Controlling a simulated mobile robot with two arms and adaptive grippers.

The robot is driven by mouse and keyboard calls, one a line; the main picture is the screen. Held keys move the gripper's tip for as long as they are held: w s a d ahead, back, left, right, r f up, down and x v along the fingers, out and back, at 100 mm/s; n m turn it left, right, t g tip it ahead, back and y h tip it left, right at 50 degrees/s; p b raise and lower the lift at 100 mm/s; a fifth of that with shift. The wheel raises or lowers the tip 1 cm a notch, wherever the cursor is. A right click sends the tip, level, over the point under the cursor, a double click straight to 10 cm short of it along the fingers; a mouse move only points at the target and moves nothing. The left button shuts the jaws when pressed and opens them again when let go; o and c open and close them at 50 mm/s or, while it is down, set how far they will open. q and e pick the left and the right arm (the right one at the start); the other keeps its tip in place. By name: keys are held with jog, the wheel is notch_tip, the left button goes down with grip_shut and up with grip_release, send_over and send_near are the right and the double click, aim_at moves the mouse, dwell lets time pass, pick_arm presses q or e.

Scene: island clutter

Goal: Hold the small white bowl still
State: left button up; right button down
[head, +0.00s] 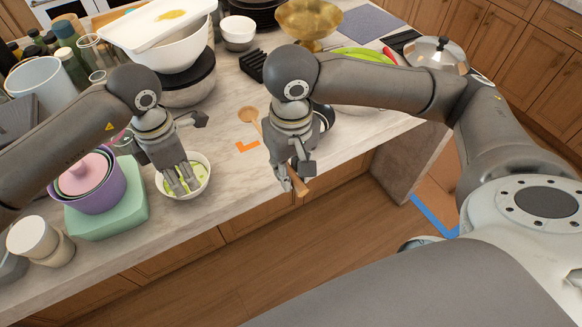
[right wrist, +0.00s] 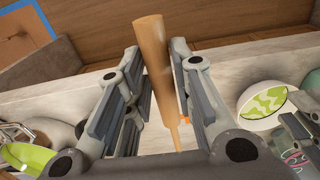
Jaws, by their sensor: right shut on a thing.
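The small white bowl (head: 205,182), with a green pattern inside, stands on the counter near its front edge. My left gripper (head: 182,188) points down into it and covers part of its inside. Whether its fingers pinch the bowl's wall is not clear. The bowl also shows at the right of the right wrist view (right wrist: 258,122). My right gripper (head: 292,183) is shut on a wooden spoon (right wrist: 153,62), gripping its handle at the counter's front edge. The spoon's head (head: 249,115) lies farther back, over the counter.
A purple pot (head: 98,192) sits on a green box (head: 120,213) left of the bowl. White cups (head: 40,240) stand at the front left. Stacked bowls (head: 187,92) stand behind my left gripper. Orange tape (head: 247,146) marks the counter between the grippers.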

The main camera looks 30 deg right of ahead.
pick_arm(q)
jog(key=shift+f, duration=3.5)
jog(key=c, duration=0.4)
grip_shut()
jog(key=o, duration=0.7)
grip_release()
notch_tip(320, 180, up, 12)
jog(key=shift+r, duration=0.1)
